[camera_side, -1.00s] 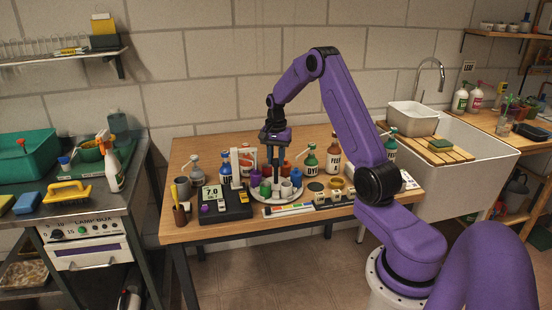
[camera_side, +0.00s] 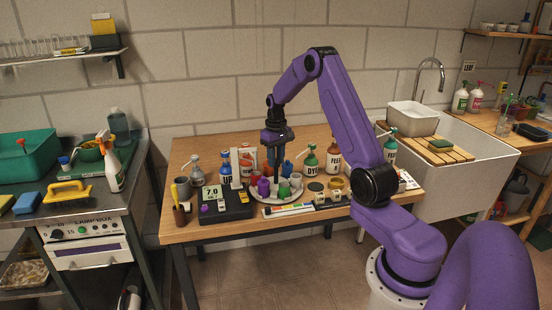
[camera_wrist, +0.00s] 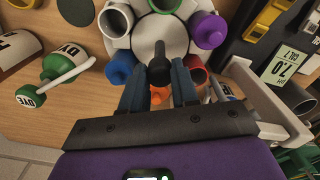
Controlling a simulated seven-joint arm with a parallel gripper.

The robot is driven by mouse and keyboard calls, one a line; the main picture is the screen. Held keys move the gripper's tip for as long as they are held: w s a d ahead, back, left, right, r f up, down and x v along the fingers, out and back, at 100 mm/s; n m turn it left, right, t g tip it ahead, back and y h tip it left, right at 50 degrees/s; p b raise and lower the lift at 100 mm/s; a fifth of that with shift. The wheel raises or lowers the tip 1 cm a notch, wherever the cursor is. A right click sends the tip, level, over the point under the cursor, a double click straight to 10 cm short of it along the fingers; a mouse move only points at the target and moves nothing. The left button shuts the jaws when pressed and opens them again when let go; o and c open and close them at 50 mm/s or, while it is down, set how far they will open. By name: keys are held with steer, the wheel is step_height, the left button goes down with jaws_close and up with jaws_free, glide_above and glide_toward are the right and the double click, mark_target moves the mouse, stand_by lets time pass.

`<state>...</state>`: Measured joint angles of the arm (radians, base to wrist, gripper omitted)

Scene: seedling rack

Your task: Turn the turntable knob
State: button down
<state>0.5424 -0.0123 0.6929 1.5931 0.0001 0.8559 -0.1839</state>
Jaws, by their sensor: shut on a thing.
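The round light turntable (camera_side: 275,200) stands on the wooden table and carries a ring of coloured cups. Among them are a purple cup (camera_side: 263,187), a green cup (camera_side: 284,190) and a blue cup (camera_side: 287,167). The wrist view shows its pale top (camera_wrist: 147,35) and the dark upright knob (camera_wrist: 159,67) at its middle. My gripper (camera_wrist: 159,76) is shut on the knob, with one finger on each side of it. In the side view my gripper (camera_side: 278,172) points down at the turntable's middle, and the knob is hidden by fingers and cups.
A dark meter reading 7.0 (camera_side: 211,193) stands close left of the turntable. Labelled bottles, such as the green-capped one (camera_side: 310,160), stand behind and to the right. A colour strip (camera_side: 288,210) lies in front. Bare table shows at the front left.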

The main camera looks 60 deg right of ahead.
steer(key=shift+n, duration=1.9)
steer(key=c, duration=0.8)
jaws_free()
steer(key=shift+c, duration=0.2)
step_height(320, 180, up, 18)
steer(key=shift+f, duration=0.25)
